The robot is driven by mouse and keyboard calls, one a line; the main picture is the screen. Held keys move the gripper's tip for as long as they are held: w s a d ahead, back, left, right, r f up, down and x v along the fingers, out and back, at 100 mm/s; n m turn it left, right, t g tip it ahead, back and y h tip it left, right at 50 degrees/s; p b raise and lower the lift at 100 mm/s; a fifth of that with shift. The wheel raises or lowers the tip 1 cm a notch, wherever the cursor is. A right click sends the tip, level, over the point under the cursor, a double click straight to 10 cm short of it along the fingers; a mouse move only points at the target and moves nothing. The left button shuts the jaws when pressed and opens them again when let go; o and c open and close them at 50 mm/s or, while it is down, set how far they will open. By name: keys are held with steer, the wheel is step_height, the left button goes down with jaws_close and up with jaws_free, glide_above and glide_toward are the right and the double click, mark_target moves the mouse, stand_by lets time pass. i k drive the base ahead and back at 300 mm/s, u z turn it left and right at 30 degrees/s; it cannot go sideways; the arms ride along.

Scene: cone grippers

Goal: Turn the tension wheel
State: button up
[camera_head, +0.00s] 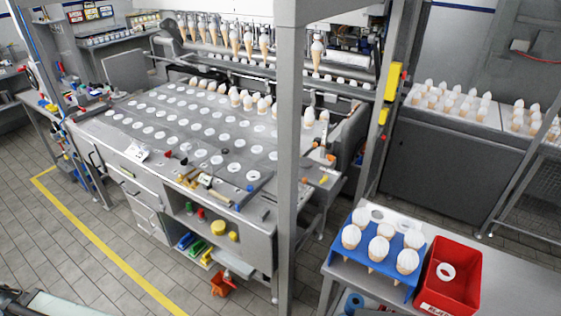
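I cannot tell for sure which part is the tension wheel. A small red and white round part (31,74) sits on the upright post at the left of the cone machine. Yellow round knob-like parts (218,227) lie on the shelf under the machine's front. The cone machine's metal table (190,135) has rows of round holes. Cones (249,44) hang point down from its upper bar, and more stand at the back of the table. My gripper does not show in this view.
A grey post (288,180) stands in front of the machine and hides part of it. A blue cone rack (400,290) and a red bin (460,262) stand on a side table at right. The tiled floor (75,255) at left is mostly clear, with a yellow line.

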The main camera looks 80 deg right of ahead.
mark_target(306, 163)
steer(key=u, duration=0.05)
steer(key=i, duration=1.4)
steer(key=z, duration=3.75)
steer(key=i, duration=1.15)
steer(key=z, duration=0.05)
